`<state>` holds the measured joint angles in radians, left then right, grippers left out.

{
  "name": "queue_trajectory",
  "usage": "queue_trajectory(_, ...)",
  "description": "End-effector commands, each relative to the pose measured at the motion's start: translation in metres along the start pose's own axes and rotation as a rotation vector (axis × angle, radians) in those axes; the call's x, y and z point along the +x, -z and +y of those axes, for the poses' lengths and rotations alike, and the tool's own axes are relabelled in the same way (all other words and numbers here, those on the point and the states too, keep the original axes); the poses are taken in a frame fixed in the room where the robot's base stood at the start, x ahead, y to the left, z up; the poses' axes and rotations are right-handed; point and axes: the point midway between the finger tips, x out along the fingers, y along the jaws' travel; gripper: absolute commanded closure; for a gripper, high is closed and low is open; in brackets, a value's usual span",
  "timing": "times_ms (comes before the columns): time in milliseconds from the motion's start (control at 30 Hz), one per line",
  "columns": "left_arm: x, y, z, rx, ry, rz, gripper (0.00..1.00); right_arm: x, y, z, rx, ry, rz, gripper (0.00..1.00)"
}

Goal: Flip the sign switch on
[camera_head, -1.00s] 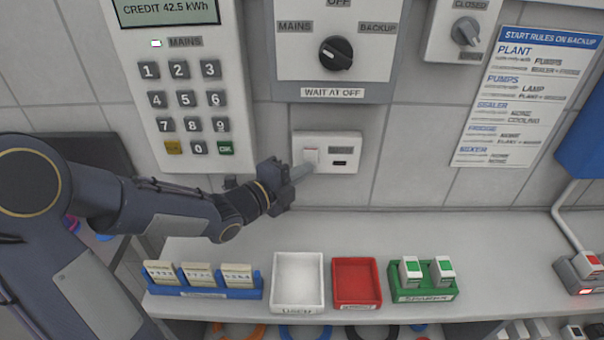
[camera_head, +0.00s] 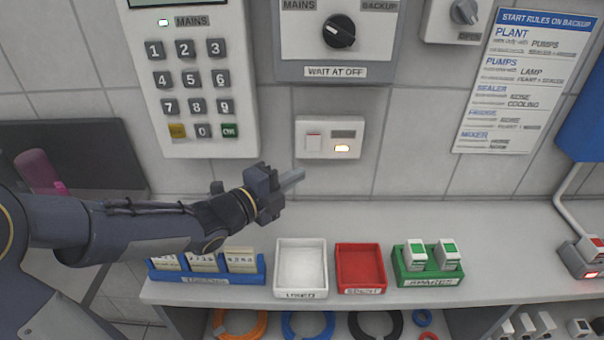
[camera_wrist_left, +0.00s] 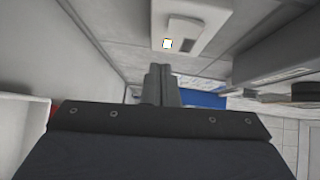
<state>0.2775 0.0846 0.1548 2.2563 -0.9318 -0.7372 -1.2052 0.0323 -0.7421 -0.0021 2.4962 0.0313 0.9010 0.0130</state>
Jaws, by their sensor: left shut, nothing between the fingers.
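My right gripper is not in view.
A keypad meter (camera_head: 192,85) hangs at left, and a rotary selector box (camera_head: 338,72) hangs above the plate. On the shelf stand a white tray (camera_head: 300,294), a red tray (camera_head: 360,290) and a green holder (camera_head: 430,282). The shelf's right-middle is clear.

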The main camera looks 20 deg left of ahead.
Motion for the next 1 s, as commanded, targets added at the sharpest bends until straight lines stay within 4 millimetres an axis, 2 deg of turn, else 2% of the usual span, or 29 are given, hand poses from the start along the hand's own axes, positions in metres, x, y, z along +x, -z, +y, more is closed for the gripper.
queue_trajectory(200, -0.039, -0.001, 0.005, 0.002, 0.001, -0.005, 1.00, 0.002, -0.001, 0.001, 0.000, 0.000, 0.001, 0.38)
queue_trajectory(400, -0.061, -0.001, 0.009, 0.001, 0.000, -0.002, 1.00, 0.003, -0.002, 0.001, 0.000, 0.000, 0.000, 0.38)
queue_trajectory(1000, -0.065, -0.001, 0.009, -0.002, -0.001, -0.003, 1.00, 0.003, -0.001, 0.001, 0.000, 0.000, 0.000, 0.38)
